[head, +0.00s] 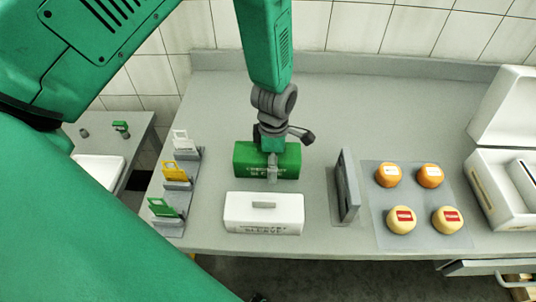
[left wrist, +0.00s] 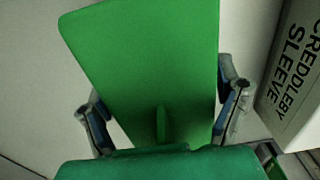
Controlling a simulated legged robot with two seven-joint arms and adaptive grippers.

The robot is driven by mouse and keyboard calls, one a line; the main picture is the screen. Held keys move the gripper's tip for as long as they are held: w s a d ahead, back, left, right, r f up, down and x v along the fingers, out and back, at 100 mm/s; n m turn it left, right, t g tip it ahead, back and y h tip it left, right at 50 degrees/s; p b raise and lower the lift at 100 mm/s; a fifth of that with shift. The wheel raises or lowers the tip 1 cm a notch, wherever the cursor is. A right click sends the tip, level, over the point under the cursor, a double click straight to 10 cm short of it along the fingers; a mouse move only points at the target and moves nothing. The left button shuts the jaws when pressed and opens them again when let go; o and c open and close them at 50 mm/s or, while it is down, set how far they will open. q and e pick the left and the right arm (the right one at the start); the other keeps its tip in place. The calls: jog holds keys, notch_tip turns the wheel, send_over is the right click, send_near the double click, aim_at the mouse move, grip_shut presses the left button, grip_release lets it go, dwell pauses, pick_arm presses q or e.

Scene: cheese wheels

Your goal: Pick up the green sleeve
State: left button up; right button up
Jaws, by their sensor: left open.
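The green sleeve (head: 249,157), a box-shaped block with white lettering, lies on the grey counter in the head view. My left gripper (head: 271,163) hangs down over it, open. In the left wrist view the green sleeve (left wrist: 150,50) fills the middle, with a small green upright fin on its top. The open fingers of the left gripper (left wrist: 162,106) show on either side of it, and I see no grip on it. I cannot tell whether they touch it. My right gripper is not in view.
A white sleeve (head: 264,225) lies just in front of the green one. Card stands (head: 176,190) are at left. A grey upright plate (head: 347,185) stands to the right. Several cheese wheels sit on a grey mat (head: 412,208). An open white box (head: 483,184) is far right.

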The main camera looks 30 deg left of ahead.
pick_arm(q)
jog(key=shift+d, duration=0.15)
jog(key=c, duration=1.1)
jog(key=shift+r, duration=0.1)
